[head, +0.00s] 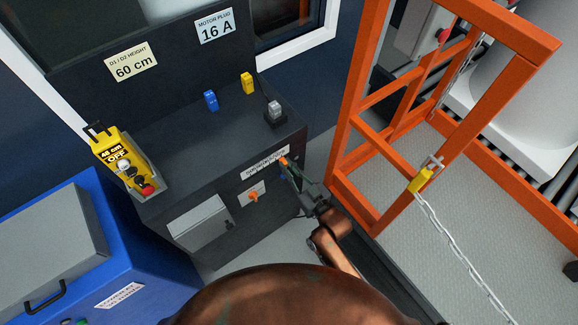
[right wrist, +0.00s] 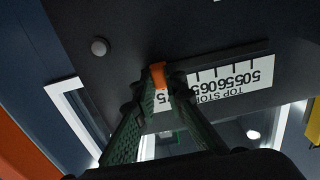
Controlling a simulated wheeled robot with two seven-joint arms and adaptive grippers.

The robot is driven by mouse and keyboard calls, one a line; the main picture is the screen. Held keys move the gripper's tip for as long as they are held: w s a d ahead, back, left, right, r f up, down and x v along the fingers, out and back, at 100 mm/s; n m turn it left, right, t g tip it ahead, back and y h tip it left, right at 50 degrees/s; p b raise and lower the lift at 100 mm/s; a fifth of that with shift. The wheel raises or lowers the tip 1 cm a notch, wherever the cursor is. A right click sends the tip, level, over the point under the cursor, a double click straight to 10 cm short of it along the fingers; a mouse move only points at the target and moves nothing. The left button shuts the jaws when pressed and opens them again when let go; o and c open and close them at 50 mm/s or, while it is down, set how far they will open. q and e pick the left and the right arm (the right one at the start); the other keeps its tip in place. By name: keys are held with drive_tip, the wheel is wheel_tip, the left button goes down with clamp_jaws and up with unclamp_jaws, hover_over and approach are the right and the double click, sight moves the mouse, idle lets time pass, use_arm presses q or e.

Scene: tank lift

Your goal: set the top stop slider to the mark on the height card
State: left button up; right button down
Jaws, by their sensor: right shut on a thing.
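The height card (head: 134,64) on the dark panel reads "D1/D2 HEIGHT 60 cm". The top stop scale (head: 265,162) is a white strip on the cabinet front. It shows upside down in the right wrist view (right wrist: 225,88), with 50 to 65 readable and a 75 at its left end. The orange top stop slider (head: 283,161) shows in the right wrist view (right wrist: 158,74) near the 75 end, away from the 60. My right gripper (head: 288,168) is shut on the slider, its green fingers (right wrist: 160,90) hiding part of the scale. My left gripper is not in view.
An orange knob (head: 252,196) and a grey box (head: 200,222) sit below on the cabinet front. A yellow controller (head: 122,160) reading "48 cm OFF" stands at the cabinet's left. An orange lift frame (head: 350,125) rises close to the right. A motor plug card (head: 214,26) reads 16 A.

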sight(264, 170)
drive_tip(key=s+a+p, duration=0.2)
drive_tip(key=a, duration=0.1)
drive_tip(key=s+a+p, duration=0.1)
drive_tip(key=s+a, duration=0.1)
drive_tip(key=shift+a+r, duration=0.15)
drive_tip(key=shift+a, duration=0.1)
drive_tip(key=shift+s+a, duration=0.15)
drive_tip(key=shift+a, duration=0.05)
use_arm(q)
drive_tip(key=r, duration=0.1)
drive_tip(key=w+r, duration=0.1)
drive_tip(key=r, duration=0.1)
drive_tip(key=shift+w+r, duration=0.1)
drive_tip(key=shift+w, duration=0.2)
use_arm(e)
drive_tip(key=c, duration=2)
unclamp_jaws()
drive_tip(key=shift+o, duration=0.2)
